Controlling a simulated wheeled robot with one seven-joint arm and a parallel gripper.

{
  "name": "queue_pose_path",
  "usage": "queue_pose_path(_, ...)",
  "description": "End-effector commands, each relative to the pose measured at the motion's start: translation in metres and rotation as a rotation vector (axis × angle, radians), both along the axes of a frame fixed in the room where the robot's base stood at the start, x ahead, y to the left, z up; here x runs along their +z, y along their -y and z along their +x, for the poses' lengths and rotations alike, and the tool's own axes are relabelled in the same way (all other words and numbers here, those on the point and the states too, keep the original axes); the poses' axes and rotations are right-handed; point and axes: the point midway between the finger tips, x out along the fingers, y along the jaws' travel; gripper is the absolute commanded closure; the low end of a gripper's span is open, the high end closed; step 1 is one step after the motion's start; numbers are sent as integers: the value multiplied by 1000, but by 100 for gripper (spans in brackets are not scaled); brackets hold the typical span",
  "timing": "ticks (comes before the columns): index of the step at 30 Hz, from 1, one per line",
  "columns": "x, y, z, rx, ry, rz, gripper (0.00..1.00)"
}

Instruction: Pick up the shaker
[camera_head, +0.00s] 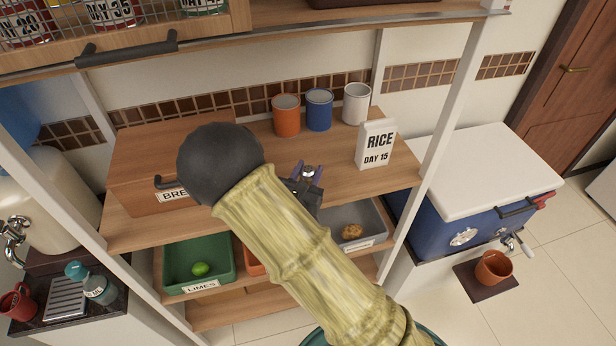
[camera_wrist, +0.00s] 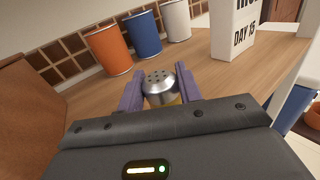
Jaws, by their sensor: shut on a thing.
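The shaker (camera_wrist: 158,82) has a domed silver top with small holes and shows between my fingers in the wrist view. My gripper (camera_wrist: 160,92) has purple fingers, one on each side of the shaker, and is shut on it. In the head view my gripper (camera_head: 309,176) is over the wooden shelf (camera_head: 345,160), and the shaker's metal top (camera_head: 308,171) shows small between the fingers. The shaker's lower part is hidden by my gripper body. I cannot tell whether its base touches the shelf.
Orange (camera_head: 286,116), blue (camera_head: 319,110) and white (camera_head: 356,104) cups stand at the shelf's back. A rice box (camera_head: 376,145) stands to the right. A wooden bread box (camera_head: 135,200) is at left. A green limes bin (camera_head: 225,262) and a grey bin (camera_head: 375,225) sit below.

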Motion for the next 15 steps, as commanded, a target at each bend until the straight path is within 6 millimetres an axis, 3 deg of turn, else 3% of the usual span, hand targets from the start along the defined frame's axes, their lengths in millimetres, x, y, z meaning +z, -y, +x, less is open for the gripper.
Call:
queue_pose_path(8,5,0,0,0,2,2,91)
queue_pose_path(15,32,0,0,0,5,5,91)
